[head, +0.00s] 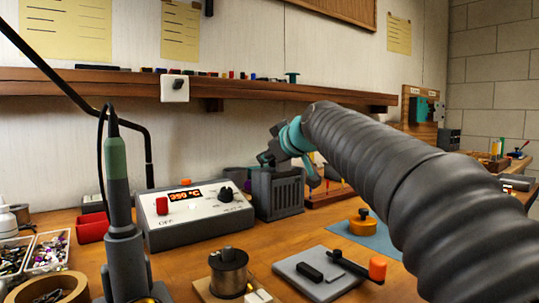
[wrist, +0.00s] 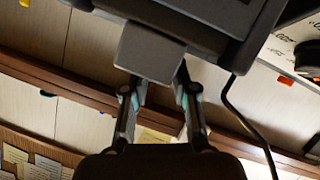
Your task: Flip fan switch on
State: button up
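A white plate with a small dark switch (head: 175,88) is on the shelf front, apart from my gripper. I cannot tell which part is the fan switch.
The control station (head: 195,212) with a red display stands left of the ribbed box. A soldering iron (head: 118,180) in its stand is at front left. An orange tape roll (head: 363,223), a grey plate (head: 315,277) and a wire spool (head: 228,270) lie in front.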

grip_shut()
jog(key=shift+d, duration=0.1)
jog(key=m, duration=0.1)
jog(key=w+d+m+g+y, duration=0.1)
jog(key=m, duration=0.1)
jog(key=shift+d+r+g+y, duration=0.15)
jog(key=shift+g+y, duration=0.15)
jog(key=shift+w+d+m+g+y, duration=0.25)
jog(key=shift+d+m+g+y, duration=0.1)
jog(key=shift+m+y, duration=0.4)
jog(key=shift+w+d+m+g+y, duration=0.25)
jog(key=shift+m+y, duration=0.3)
jog(key=shift+m, duration=0.4)
jog(key=shift+f, duration=0.2)
jog(key=shift+o, duration=2)
grip_release()
